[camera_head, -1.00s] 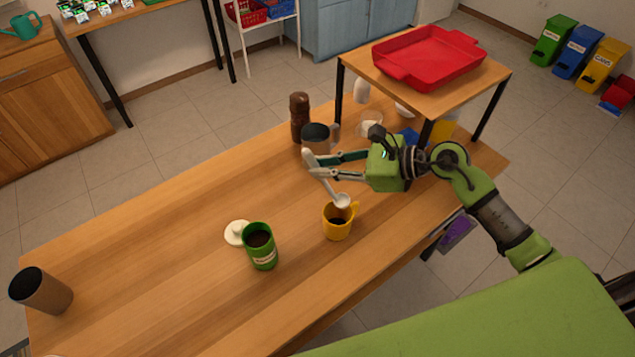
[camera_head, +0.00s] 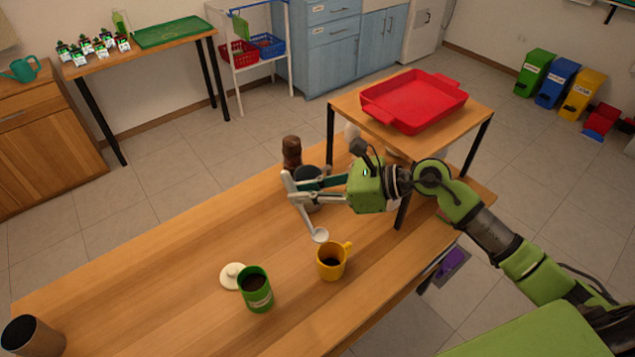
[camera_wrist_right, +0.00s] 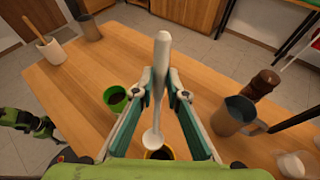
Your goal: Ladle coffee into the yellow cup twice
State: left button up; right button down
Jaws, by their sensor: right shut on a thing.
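My right gripper (camera_head: 292,190) is shut on the handle of a white ladle (camera_head: 307,220). The ladle hangs tilted, its bowl just behind and left of the yellow cup's rim; the bowl looks pale and empty. The ladle also shows in the right wrist view (camera_wrist_right: 160,75). The yellow cup (camera_head: 331,264) stands upright with dark coffee inside; the wrist view shows part of it (camera_wrist_right: 148,155) behind the ladle bowl. The green coffee canister (camera_head: 257,293) stands open at left, dark contents inside. Its cream lid (camera_head: 232,276) lies beside it. A green arm shows at the wrist view's left edge; its jaws are unclear.
A brown pepper mill (camera_head: 291,152) and a grey mug (camera_wrist_right: 234,115) stand behind the gripper. A small raised table with a red tray (camera_head: 413,101) is to the right. A brown container (camera_head: 36,338) stands at far left. The table's left middle is clear.

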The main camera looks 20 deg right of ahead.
jog(key=s+a+p, duration=0.3)
jog(key=a+p, duration=0.5)
jog(key=a, duration=0.9)
jog(key=shift+s+p, duration=0.15)
jog(key=shift+p, duration=0.25)
